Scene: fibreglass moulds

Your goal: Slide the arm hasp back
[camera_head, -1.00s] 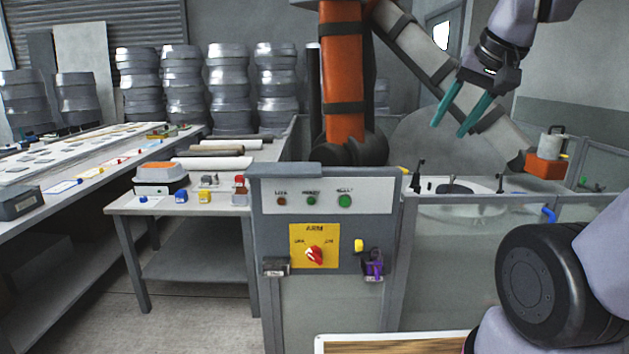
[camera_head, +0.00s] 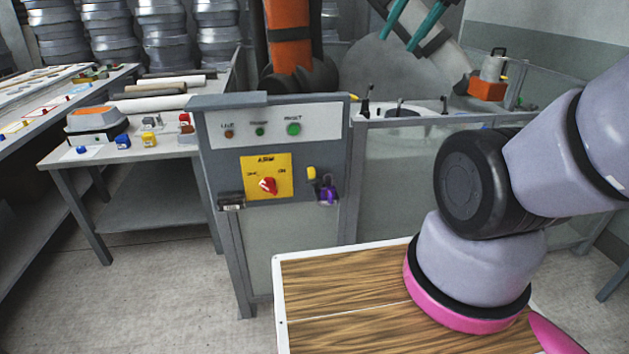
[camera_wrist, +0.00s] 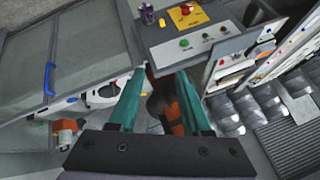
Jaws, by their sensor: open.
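The control panel (camera_head: 275,127) has a yellow ARM plate (camera_head: 250,177) with a red rotary switch (camera_head: 268,185). A small grey labelled piece (camera_head: 231,201) sits at the panel's lower left. A purple padlock-like piece (camera_head: 327,191) hangs at its lower right, below a small yellow piece (camera_head: 311,173). I cannot tell for sure which part is the hasp. My gripper (camera_head: 400,43) has green fingers, apart and empty, high up and behind the panel's right side. In the wrist view the open fingers (camera_wrist: 160,76) touch nothing; the yellow plate (camera_wrist: 187,16) and purple piece (camera_wrist: 147,14) show upside down at the top.
A workbench (camera_head: 150,165) with small coloured items stands left of the panel. Clear guard panels (camera_head: 430,170) extend right. An orange machine arm (camera_head: 288,45) stands behind. A wood-topped surface (camera_head: 340,300) lies in front. The floor left of it is clear.

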